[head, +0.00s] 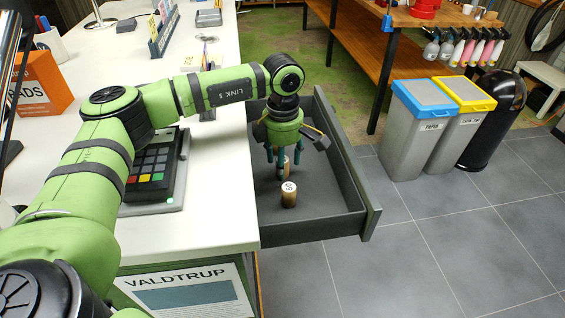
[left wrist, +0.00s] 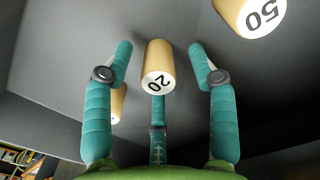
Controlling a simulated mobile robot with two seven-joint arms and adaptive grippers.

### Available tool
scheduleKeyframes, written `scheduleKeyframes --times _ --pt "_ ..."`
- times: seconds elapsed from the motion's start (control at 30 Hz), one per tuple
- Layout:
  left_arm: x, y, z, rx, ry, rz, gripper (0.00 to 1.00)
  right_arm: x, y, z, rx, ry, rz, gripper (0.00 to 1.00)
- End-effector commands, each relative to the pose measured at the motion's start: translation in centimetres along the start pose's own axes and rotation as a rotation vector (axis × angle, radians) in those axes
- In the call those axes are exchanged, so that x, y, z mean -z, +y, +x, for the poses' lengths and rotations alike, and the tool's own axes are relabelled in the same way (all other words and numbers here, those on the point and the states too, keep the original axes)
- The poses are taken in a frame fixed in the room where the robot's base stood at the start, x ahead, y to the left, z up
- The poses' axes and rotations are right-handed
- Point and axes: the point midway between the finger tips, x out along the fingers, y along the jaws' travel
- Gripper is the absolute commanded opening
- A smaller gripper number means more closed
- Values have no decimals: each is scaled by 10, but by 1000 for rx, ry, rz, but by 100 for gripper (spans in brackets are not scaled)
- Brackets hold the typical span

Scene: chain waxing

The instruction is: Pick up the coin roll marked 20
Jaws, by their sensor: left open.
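A tan coin roll marked 20 (left wrist: 157,62) shows between the teal fingers of my left gripper (left wrist: 161,52) in the left wrist view. The fingers are spread, with visible gaps to the roll. In the head view my left gripper (head: 282,165) points down into the open drawer. A roll marked 50 (head: 289,196) stands in front of it, and also shows at the top right of the left wrist view (left wrist: 247,15). Another roll (left wrist: 118,103) is partly hidden behind a finger; its mark is unreadable. My right gripper is not in view.
The grey drawer (head: 350,185) has raised walls around the rolls and a mostly bare floor. The white counter (head: 215,215) borders it on the left, with a keypad terminal (head: 153,168) on top. Bins (head: 420,125) stand beyond, on the right.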

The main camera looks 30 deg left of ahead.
Motion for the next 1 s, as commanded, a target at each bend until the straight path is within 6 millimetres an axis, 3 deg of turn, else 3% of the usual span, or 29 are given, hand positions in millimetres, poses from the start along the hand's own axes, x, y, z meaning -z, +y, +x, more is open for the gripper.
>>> scheduleKeyframes --times 0.17,0.4,0.43,0.5,0.57,1.0 --pt "0 0 18 0 0 -1 58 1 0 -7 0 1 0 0" --pt "0 1 21 -1 0 -1 58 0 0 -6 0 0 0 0" --pt "0 1 21 -1 0 -1 50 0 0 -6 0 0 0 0" --pt "0 1 21 -1 0 0 22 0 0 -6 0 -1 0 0" --pt "0 1 21 -1 0 0 0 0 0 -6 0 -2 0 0" --pt "0 1 18 -2 -2 0 0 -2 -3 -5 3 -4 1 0"
